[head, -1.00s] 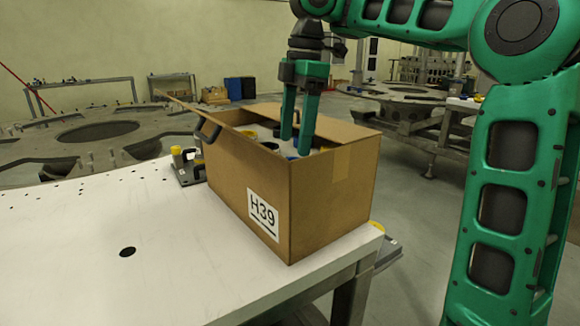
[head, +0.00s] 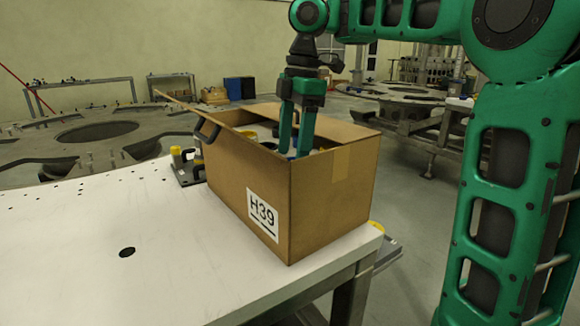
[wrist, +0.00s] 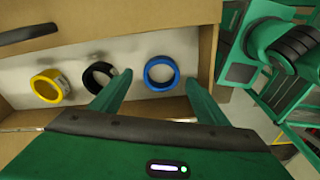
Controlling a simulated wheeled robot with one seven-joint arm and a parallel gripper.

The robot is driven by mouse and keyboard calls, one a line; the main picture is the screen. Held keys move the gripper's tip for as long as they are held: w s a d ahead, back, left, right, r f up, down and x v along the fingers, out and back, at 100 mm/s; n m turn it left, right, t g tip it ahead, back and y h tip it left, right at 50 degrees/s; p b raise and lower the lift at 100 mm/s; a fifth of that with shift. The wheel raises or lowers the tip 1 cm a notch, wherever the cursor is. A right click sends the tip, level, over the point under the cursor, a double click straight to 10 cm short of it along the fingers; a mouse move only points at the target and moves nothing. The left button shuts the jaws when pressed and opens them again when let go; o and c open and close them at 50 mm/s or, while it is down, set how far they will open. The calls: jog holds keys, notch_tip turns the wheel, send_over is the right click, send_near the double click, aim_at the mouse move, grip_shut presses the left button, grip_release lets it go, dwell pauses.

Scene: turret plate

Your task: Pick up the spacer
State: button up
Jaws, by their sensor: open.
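Three ring-shaped spacers lie in the cardboard box (head: 235,190), clearest in the wrist view: a yellow ring (wrist: 36,88) at left, a black ring (wrist: 86,81) in the middle and a blue ring (wrist: 149,82) at right. My gripper (head: 293,152) is open and points down into the box. In the wrist view its two green fingers (wrist: 158,82) frame the blue ring, which shows between the fingertips with nothing gripped. The left finger partly covers the black ring. How far the tips are above the blue ring is hard to tell.
The box stands near the right edge of the white table (head: 90,245), its flaps open and its walls close around my fingers. A dark fixture with a yellow part (head: 182,163) stands left of the box. The table front is clear.

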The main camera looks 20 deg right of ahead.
jog(key=shift+f, duration=0.85)
jog(key=shift+c, duration=0.4)
jog(key=c, duration=1.1)
jog(key=shift+o, duration=0.2)
jog(key=shift+a+r, duration=0.15)
